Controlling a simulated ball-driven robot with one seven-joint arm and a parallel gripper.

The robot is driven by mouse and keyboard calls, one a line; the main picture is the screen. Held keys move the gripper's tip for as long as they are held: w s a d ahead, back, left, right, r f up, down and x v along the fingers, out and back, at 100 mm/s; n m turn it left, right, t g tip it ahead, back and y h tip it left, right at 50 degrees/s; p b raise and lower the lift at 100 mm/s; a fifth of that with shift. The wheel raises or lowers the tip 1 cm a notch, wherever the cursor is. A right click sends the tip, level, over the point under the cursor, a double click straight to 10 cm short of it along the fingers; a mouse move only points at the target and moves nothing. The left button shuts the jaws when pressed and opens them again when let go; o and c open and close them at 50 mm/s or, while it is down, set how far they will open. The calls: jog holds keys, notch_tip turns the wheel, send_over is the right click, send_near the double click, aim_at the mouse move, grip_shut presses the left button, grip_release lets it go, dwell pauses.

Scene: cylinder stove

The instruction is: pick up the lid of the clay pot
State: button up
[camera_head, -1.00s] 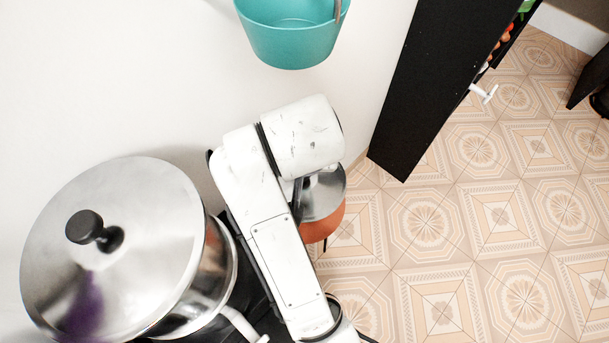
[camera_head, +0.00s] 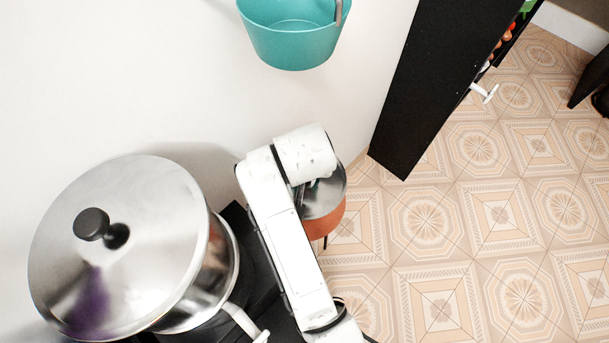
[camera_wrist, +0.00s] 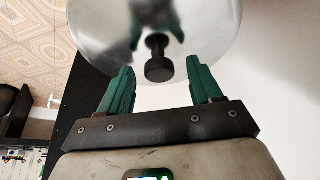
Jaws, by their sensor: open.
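The clay pot (camera_head: 324,220) is orange-brown and sits right of my arm in the head view, partly hidden by the arm. Its shiny metal lid (camera_head: 325,194) rests on it. In the wrist view a round metal lid (camera_wrist: 215,25) with a black knob (camera_wrist: 158,62), apparently this one, fills the top. My gripper (camera_wrist: 162,72) is open, with one green finger on each side of the knob in that view. The fingers look apart from the knob; the exact depth is hard to tell. In the head view my arm hides most of the gripper.
A large steel pot (camera_head: 220,270) with a black-knobbed lid (camera_head: 150,230) stands left of my arm. A teal bucket (camera_head: 292,45) hangs on the white wall above. A tall black panel (camera_head: 415,90) stands at the right, beside open tiled floor (camera_head: 470,220).

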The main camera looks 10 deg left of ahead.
jog(key=shift+c, duration=0.3)
grip_shut()
jog(key=shift+r, duration=0.2)
